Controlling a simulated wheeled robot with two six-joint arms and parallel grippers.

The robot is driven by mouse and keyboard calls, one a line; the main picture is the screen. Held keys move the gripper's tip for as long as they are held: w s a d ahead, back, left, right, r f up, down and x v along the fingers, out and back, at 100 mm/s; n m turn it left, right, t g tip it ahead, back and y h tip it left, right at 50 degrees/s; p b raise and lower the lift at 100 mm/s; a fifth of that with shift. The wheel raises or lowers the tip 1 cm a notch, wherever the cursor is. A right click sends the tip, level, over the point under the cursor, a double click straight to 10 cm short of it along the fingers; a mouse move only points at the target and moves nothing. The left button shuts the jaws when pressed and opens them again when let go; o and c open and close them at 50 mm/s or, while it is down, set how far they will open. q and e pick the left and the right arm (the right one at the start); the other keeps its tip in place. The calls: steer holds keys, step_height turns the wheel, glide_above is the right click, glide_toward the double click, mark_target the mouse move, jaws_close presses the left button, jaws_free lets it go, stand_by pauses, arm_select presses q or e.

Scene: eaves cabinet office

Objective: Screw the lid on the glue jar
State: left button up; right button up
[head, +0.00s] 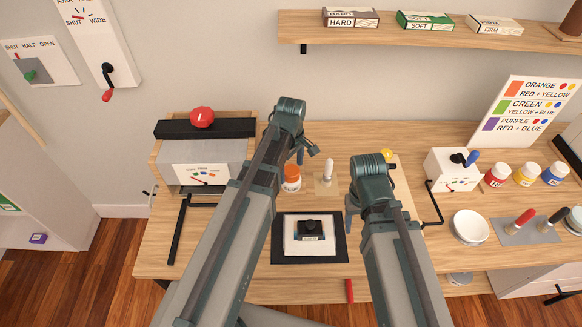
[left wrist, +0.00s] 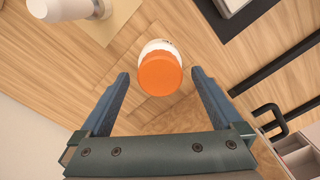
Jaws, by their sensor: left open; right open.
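The glue jar (head: 292,184) stands on the desk, white-labelled and orange, just below my left gripper in the head view. Its orange lid (left wrist: 160,74) sits on top of the jar, seen from above in the left wrist view; I cannot tell whether it is threaded on. My left gripper (head: 305,153) is open, its two fingers on either side of the lid in the wrist picture, with gaps on both sides. My right gripper (head: 350,214) is over the desk to the right of the dark mat, open, its fingers partly hidden by my own wrist.
A white-handled tool (head: 328,170) stands on a tan pad right of the jar. A box with a red knob (head: 202,117) stands left; a crank box (head: 452,170), paint jars and a bowl (head: 470,226) stand right.

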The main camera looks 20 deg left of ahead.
mark_target(291, 171)
arm_select(q)
step_height(291, 171, up, 14)
steer(key=p, duration=1.3)
steer(key=shift+p, duration=0.4)
steer(key=shift+f, duration=0.1)
steer(key=s+d+f+m+b, duration=0.2)
steer(key=s+d+m, duration=0.3)
steer(key=s+m, duration=0.2)
steer(key=s+d+f+m+y+b, duration=0.1)
steer(key=s+d+m, duration=0.4)
steer(key=m, duration=0.5)
steer(key=shift+s+d+f+b, duration=0.25)
steer(key=shift+s+f+b, duration=0.25)
steer(key=shift+s, duration=0.7)
